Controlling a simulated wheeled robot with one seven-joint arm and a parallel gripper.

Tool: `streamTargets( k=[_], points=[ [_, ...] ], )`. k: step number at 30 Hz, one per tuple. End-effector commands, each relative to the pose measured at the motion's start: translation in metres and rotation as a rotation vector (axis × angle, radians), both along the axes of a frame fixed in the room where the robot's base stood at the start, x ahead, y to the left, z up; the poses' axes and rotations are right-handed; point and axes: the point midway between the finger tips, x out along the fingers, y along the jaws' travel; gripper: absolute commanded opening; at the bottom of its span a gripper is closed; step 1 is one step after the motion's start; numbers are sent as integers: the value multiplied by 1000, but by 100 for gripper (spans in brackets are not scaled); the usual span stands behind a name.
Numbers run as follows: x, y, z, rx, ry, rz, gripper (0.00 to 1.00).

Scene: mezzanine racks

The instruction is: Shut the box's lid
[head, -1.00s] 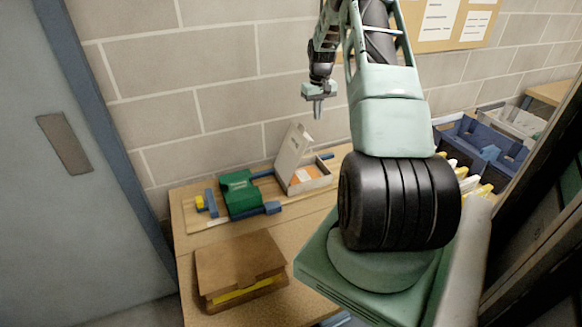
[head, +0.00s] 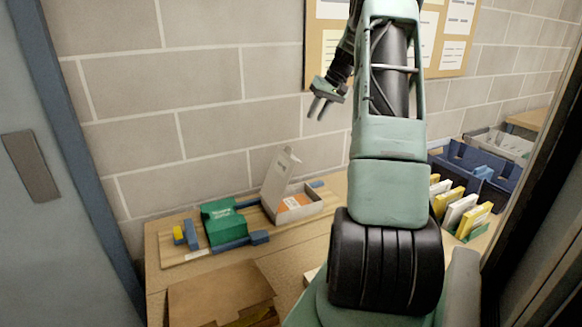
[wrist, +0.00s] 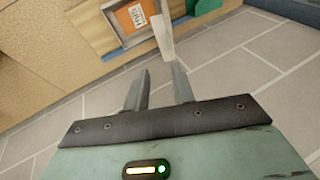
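The box (head: 297,205) is light grey and stands at the back of the bench with an orange label inside. Its lid (head: 279,171) stands raised on the left side, tilted up against the wall side. In the wrist view the box (wrist: 104,12) shows at the top with its orange label, and the lid (wrist: 162,36) shows as a thin pale panel seen nearly edge-on. My gripper (head: 319,109) is open and empty, in the air above and a little right of the lid. In the wrist view its two fingers (wrist: 158,78) are apart with nothing between them.
A green box (head: 219,222) and blue parts on a board (head: 185,254) stand left of the box. A brown carton (head: 215,293) is at the front. Yellow and white files (head: 457,208) and blue bins (head: 480,170) are at the right. The block wall is close behind.

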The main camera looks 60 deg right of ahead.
Motion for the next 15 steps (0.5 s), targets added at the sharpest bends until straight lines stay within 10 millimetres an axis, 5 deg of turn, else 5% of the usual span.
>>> streamTargets(
  k=[9,15],
  points=[
    [-7,2,18,-1,-137,3,25],
    [7,6,-1,3,-135,5,25]
  ],
)
